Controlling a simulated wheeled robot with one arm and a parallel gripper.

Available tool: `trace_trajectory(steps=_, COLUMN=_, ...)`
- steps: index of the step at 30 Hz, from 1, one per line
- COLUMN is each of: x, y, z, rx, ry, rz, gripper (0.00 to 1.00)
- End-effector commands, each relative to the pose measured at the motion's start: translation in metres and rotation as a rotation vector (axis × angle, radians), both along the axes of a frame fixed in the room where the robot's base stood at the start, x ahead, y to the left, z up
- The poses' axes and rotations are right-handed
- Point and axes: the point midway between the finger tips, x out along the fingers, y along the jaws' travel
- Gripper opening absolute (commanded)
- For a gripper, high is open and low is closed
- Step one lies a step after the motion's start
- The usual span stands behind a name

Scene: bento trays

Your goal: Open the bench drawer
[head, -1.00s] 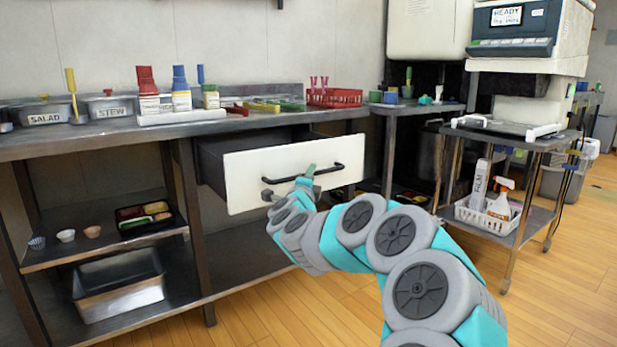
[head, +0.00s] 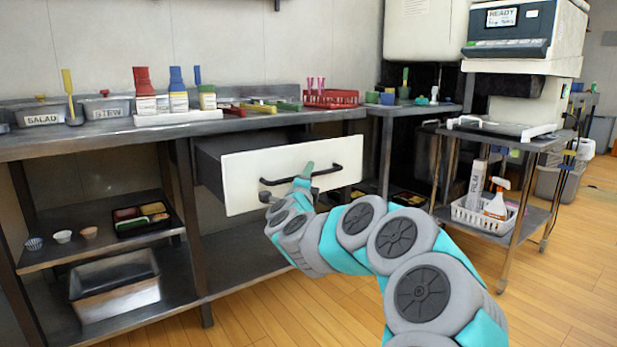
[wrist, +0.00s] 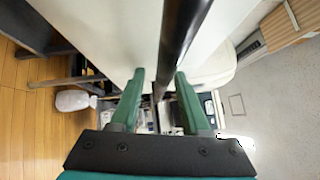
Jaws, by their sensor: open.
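The bench drawer (head: 240,180) has a white front and stands partly pulled out from under the bench top, its dark side wall showing. Its black bar handle (head: 325,172) runs across the front. In the wrist view the handle (wrist: 180,40) passes between the two green fingers of my gripper (wrist: 158,98). The fingers are apart, with a gap on the handle's sides.
The steel bench (head: 100,133) carries tubs, bottles and a red basket (head: 331,98). Its lower shelf holds a bento tray (head: 142,217) and small cups. A side cart (head: 520,143) stands at the right.

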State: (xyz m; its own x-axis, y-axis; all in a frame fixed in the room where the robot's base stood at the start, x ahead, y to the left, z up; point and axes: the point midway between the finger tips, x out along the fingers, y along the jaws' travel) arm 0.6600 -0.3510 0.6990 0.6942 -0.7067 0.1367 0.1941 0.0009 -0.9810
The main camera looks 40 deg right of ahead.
Motion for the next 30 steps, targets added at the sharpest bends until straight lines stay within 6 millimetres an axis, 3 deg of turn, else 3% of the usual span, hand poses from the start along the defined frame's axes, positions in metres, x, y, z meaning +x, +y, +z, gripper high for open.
trace_trajectory(steps=8, x=-0.006, y=0.005, z=0.000, rx=0.000, ry=0.000, rz=0.001, gripper=0.46)
trace_trajectory(steps=21, x=-0.044, y=0.045, z=-0.009, rx=0.001, ry=0.000, rz=0.001, gripper=0.46)
trace_trajectory(steps=30, x=-0.054, y=0.056, z=-0.011, rx=0.000, ry=0.001, rz=0.001, gripper=0.46)
